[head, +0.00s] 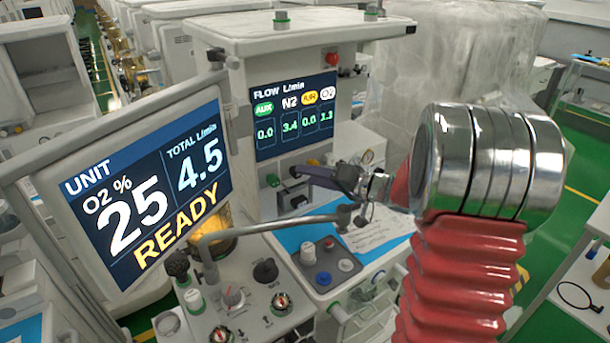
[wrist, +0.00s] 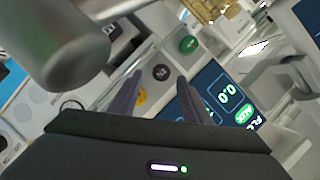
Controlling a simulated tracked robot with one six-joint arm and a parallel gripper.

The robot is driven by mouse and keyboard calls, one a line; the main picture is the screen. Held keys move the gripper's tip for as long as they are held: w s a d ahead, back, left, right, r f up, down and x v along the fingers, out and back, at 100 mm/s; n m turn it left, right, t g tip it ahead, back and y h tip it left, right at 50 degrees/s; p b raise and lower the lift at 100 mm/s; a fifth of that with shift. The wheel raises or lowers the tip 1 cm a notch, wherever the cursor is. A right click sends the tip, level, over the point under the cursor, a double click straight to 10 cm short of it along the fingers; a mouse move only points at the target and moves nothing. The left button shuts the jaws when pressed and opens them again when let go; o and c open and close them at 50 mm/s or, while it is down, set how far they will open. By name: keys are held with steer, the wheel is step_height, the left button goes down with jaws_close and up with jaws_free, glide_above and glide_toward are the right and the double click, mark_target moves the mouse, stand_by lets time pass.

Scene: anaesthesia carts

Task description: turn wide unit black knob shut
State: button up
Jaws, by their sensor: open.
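The black knob (wrist: 161,72) shows in the wrist view between a green knob (wrist: 189,45) and a yellow knob (wrist: 140,97). In the head view the black knob (head: 299,201) sits on the front panel under the flow screen (head: 293,115), which reads N2 3.4. My gripper (head: 298,174) is in front of that panel, its dark fingers pointing left. In the wrist view my gripper (wrist: 160,85) has its two fingers apart, one each side of the black knob in the picture. I see no contact, and the gap in depth is unclear.
A grey bent tube (head: 270,226) crosses low in front of the panel; a thick grey pipe (wrist: 75,65) fills the wrist view's upper left. The UNIT screen (head: 145,190) stands at left, reading READY. A worktop (head: 240,285) with knobs lies in front. A red bellows (head: 455,290) is my arm.

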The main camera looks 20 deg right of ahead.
steer(key=v, duration=1)
steer(key=shift+s+d, duration=0.1)
steer(key=s+a+n+g, duration=0.2)
steer(key=s+a+g, duration=0.15)
steer(key=a, duration=0.55)
steer(key=s+a+n+g, duration=0.1)
steer(key=s+a+g, duration=0.25)
steer(key=a, duration=0.45)
steer(key=s+a+n+h, duration=0.2)
steer(key=s+h, duration=0.5)
steer(key=s, duration=0.9)
steer(key=shift+a+r+g, duration=0.3)
steer(key=shift+a+g, duration=0.1)
steer(key=shift+a, duration=0.2)
